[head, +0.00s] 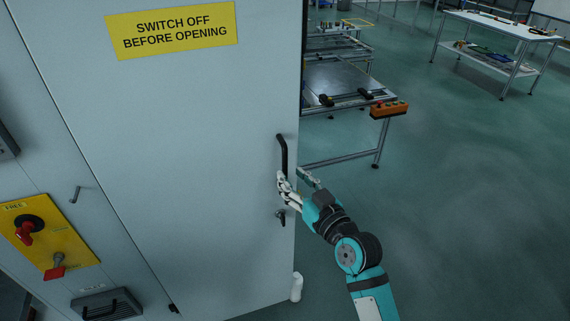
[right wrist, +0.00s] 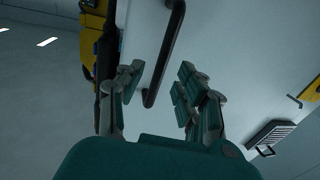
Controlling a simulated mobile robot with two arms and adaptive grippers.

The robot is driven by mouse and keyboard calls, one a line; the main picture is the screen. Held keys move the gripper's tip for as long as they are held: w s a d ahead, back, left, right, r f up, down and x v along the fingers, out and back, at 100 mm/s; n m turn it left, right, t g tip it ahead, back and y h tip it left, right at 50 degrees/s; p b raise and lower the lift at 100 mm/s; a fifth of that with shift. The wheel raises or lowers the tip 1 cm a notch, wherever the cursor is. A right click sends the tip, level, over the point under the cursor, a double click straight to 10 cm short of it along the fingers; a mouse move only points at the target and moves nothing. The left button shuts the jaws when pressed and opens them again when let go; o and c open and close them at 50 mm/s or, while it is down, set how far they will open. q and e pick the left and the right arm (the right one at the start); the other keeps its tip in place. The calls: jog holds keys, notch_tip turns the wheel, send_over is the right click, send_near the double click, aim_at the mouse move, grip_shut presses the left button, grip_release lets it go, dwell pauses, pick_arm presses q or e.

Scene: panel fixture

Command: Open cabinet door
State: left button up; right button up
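The cabinet door (head: 200,150) is a tall pale grey panel filling the left half of the head view, with a yellow "SWITCH OFF BEFORE OPENING" sign (head: 173,29). I cannot tell whether it stands slightly ajar. Its black bar handle (head: 284,152) is near the right edge; the lower end is partly hidden by my fingers. My right gripper (head: 297,179) is at the handle's lower part with its fingers apart. In the right wrist view the handle (right wrist: 165,55) shows between the spread fingers of the gripper (right wrist: 162,80); contact is not clear. My left gripper is out of view.
A small dark lock (head: 281,216) sits below the handle. A yellow switch plate (head: 50,245) with red knobs is at lower left. A metal workbench (head: 345,82) with an orange button box (head: 389,109) stands behind the door's edge. The floor at right is clear.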

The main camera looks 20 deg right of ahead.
aim_at(286, 172)
jog(key=x, duration=0.4)
jog(key=shift+p, duration=0.35)
jog(key=shift+c, duration=0.4)
grip_shut()
